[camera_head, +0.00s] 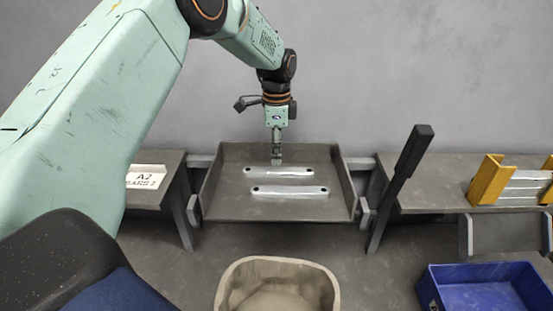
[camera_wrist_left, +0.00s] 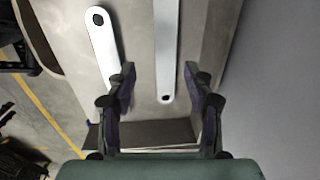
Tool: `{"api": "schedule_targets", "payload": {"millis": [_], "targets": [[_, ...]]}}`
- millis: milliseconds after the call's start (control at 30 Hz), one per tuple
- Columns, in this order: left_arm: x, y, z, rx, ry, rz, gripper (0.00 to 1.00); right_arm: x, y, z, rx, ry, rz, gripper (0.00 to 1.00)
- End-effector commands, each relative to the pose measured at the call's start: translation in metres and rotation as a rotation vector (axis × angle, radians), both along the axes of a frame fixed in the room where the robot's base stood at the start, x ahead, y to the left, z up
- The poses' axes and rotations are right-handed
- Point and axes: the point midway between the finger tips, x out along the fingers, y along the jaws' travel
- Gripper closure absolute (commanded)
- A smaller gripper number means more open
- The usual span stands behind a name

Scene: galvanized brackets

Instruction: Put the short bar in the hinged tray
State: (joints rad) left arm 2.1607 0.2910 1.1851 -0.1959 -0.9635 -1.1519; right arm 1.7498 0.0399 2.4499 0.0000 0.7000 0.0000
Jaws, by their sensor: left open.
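The hinged tray (camera_head: 235,209) is a shallow grey pan held between two benches. Two pale metal bars with a hole at each end lie in it, side by side and apart. The nearer bar (camera_head: 289,191) looks the shorter; the farther bar (camera_head: 292,172) looks longer. My left gripper (camera_head: 277,161) points down over the tray at the farther bar and is open. In the left wrist view its fingers (camera_wrist_left: 160,75) stand either side of the farther bar (camera_wrist_left: 168,45); the shorter bar (camera_wrist_left: 103,45) lies to their left, its lower end partly hidden. My right gripper is not in view.
A dark upright lever (camera_head: 402,180) stands at the tray's right. An A2 label (camera_head: 146,177) is on the left bench. A beige bin (camera_head: 278,265) stands in front, a blue crate (camera_head: 485,290) lower right. A yellow rack (camera_head: 488,180) sits on the right bench.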

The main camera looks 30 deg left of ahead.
Motion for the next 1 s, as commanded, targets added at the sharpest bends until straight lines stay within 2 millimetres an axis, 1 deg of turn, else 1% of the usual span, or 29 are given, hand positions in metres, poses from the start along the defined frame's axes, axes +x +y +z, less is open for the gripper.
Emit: {"api": "schedule_targets", "payload": {"millis": [33, 200, 300, 400, 533, 1000], "targets": [[0.000, 0.000, 0.014, 0.000, -0.001, 0.000, 0.48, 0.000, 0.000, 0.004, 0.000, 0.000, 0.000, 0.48], [0.000, 0.000, 0.044, 0.000, -0.001, 0.000, 0.48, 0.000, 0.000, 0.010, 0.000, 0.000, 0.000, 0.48], [0.000, 0.000, 0.056, 0.000, 0.000, 0.000, 0.48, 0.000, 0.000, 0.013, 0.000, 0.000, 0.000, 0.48], [0.000, 0.000, 0.063, 0.001, -0.001, 0.000, 0.48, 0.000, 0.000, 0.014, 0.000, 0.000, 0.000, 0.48], [0.000, 0.000, 0.066, 0.000, 0.001, 0.000, 0.48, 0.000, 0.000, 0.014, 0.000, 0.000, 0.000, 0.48], [0.000, 0.000, 0.065, 0.000, 0.001, 0.000, 0.48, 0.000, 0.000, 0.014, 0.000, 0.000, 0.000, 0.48]]}}
